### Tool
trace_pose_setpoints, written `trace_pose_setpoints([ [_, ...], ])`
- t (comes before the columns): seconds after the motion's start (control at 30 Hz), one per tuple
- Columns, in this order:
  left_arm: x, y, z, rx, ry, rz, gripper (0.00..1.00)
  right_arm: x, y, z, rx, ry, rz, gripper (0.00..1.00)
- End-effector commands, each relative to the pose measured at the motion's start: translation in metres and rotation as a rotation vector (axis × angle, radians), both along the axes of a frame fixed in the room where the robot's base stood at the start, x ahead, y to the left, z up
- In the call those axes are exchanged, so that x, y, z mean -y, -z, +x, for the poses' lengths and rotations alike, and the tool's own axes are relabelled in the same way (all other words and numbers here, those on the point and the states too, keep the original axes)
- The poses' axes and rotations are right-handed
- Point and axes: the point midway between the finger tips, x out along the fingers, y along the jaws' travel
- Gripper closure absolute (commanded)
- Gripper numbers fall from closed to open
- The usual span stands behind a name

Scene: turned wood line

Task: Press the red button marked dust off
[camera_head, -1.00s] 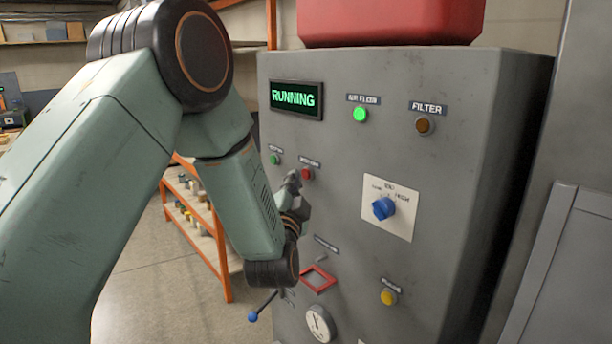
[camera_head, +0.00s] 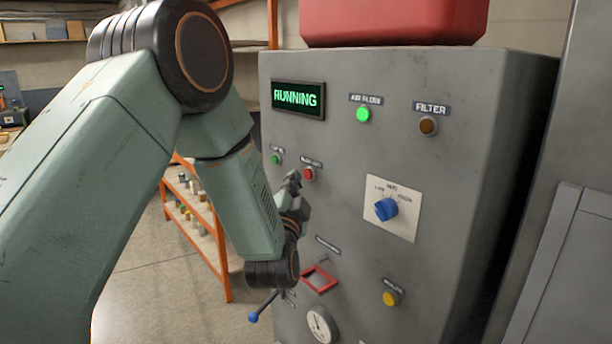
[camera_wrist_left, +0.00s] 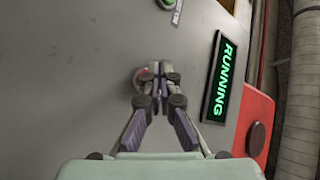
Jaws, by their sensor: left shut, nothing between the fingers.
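The red button (camera_head: 309,174) sits on the upper left of the grey panel (camera_head: 345,150), under a small label too blurred to read. My left gripper (camera_head: 294,178) is shut and empty, its tips just left of the red button in the head view. In the left wrist view the closed fingertips (camera_wrist_left: 157,70) cover most of a reddish round button (camera_wrist_left: 140,78), whose left edge shows. I cannot tell whether the tips touch it. The display (camera_head: 298,99) reads RUNNING in green; it also shows in the left wrist view (camera_wrist_left: 220,78). My right gripper is out of view.
A green button (camera_head: 276,159) is left of the red one. A lit green AIR FLOW lamp (camera_head: 363,115), a dark FILTER lamp (camera_head: 428,125), a blue knob (camera_head: 386,209), a yellow button (camera_head: 390,298), a red frame (camera_head: 319,279) and a gauge (camera_head: 321,325) share the panel.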

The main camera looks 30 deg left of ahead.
Motion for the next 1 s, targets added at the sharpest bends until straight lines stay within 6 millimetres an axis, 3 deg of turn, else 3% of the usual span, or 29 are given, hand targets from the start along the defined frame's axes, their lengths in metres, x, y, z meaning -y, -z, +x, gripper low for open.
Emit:
trace_pose_setpoints([
  [1.0, 0.0049, -0.0006, 0.0094, 0.0, 0.0, 0.0, 1.0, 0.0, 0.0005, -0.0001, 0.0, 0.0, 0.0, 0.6],
])
